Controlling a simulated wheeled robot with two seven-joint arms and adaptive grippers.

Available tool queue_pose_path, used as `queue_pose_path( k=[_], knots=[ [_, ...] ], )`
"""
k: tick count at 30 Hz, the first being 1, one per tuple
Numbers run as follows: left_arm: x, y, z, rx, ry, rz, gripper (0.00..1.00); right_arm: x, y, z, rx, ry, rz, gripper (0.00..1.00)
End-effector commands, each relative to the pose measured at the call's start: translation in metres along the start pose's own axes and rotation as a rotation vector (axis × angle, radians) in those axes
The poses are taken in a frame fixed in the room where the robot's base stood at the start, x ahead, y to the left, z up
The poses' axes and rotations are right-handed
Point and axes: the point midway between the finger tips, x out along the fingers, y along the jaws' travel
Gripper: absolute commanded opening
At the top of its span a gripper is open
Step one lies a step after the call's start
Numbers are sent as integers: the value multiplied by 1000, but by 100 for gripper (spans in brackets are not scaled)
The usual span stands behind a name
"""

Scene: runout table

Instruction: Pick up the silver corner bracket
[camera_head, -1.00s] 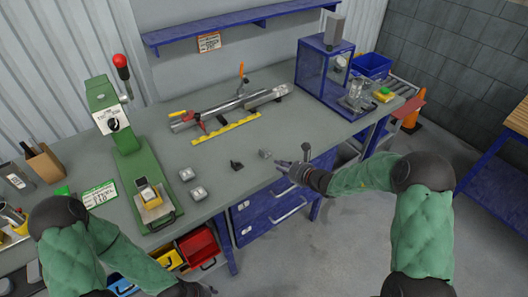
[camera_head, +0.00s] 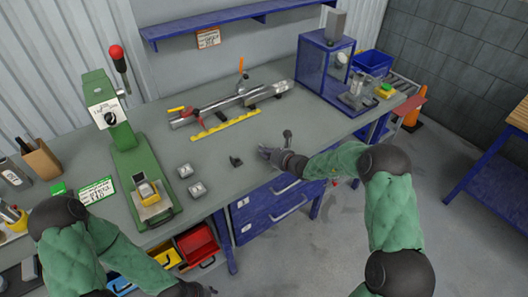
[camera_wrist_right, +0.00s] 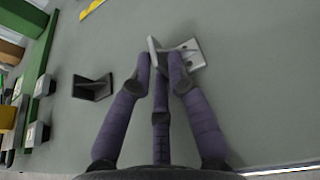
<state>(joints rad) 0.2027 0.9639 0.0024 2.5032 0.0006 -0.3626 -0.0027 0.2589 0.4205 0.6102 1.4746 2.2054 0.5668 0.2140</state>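The silver corner bracket (camera_wrist_right: 187,54) lies on the grey bench top in the right wrist view, just beyond my right fingertips. Its upright plate stands in front of the gap between them. My right gripper (camera_wrist_right: 160,76) has its fingers apart; contact with the bracket cannot be told. In the head view my right gripper (camera_head: 268,152) is low over the bench's front part and hides the silver bracket. A dark corner bracket (camera_wrist_right: 92,87) lies to the left, also in the head view (camera_head: 236,161). My left gripper is mostly cut off at the bottom edge of the head view.
Two small grey blocks (camera_head: 197,188) lie left of the dark bracket. A green press (camera_head: 125,150) stands further left. A yellow strip (camera_head: 225,124) and a long clamp rail lie behind. A blue-framed enclosure (camera_head: 325,68) stands at the back right.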

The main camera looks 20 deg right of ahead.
Motion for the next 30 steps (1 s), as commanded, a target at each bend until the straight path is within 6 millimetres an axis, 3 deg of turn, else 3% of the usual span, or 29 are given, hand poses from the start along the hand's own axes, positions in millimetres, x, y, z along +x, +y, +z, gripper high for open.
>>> queue_pose_path(
  k=[8, 9, 11, 24, 30],
  knots=[
    [0, 0, 0, 0, 0, 0, 40, 4, 0, 1, 0, 0, 0, 18],
    [0, 0, 0, 0, 0, 0, 40, 4, 0, 1, 0, 0, 0, 16],
    [0, 0, 0, 0, 0, 0, 40, 4, 0, 1, 0, 0, 0, 0],
    [0, 0, 0, 0, 0, 0, 40, 3, 0, 2, -1, -1, 0, 0],
    [-5, 2, 0, 0, 0, 0, 40, -2, 0, 15, -2, -2, 0, 0]
  ],
)
